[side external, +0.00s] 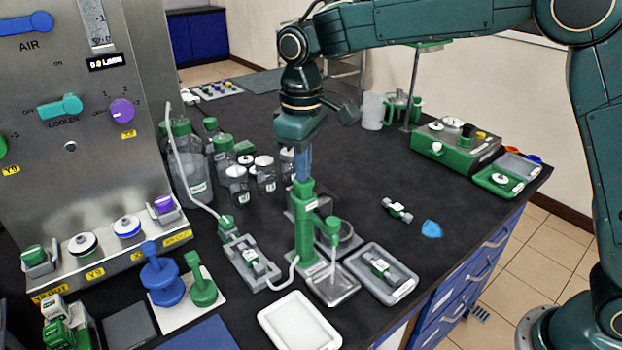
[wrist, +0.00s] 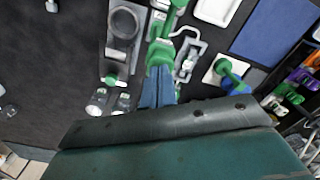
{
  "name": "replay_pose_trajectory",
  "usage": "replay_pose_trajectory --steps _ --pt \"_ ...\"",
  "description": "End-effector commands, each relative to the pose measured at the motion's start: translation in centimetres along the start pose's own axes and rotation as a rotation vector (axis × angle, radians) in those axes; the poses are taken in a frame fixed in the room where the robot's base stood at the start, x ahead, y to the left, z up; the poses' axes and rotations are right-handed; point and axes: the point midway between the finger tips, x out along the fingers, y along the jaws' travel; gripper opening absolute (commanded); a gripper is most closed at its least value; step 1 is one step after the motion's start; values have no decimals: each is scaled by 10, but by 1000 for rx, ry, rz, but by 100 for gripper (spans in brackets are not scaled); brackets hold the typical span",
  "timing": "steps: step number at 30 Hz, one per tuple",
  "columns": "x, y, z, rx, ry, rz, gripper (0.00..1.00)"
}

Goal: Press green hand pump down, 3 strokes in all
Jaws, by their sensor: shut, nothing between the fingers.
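The green hand pump (side external: 305,232) stands upright on the dark bench, with a side spout (side external: 332,226) over a shallow metal tray (side external: 340,291). My gripper (side external: 303,179) points down directly above the pump, its blue fingers shut and empty. The fingertips are at the pump's top and appear to touch it. In the wrist view the shut fingers (wrist: 158,72) meet the green pump top (wrist: 160,52). The fingers hide part of the top, so I cannot tell how far it is pressed.
A grey holder with a green-capped part (side external: 250,257) stands left of the pump, tubing running between. A grey tray (side external: 381,272) lies right, a white tray (side external: 299,325) in front. Bottles (side external: 236,185) stand behind left. Bench space on the right is fairly clear.

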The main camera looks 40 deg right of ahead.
Motion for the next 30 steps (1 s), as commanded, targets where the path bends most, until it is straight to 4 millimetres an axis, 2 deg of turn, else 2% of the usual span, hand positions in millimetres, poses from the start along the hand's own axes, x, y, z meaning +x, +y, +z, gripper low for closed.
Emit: replay_pose_trajectory --steps 18,30 --pt "19 0 1 0 -4 -1 0" --pt "13 0 0 0 -4 -1 0"
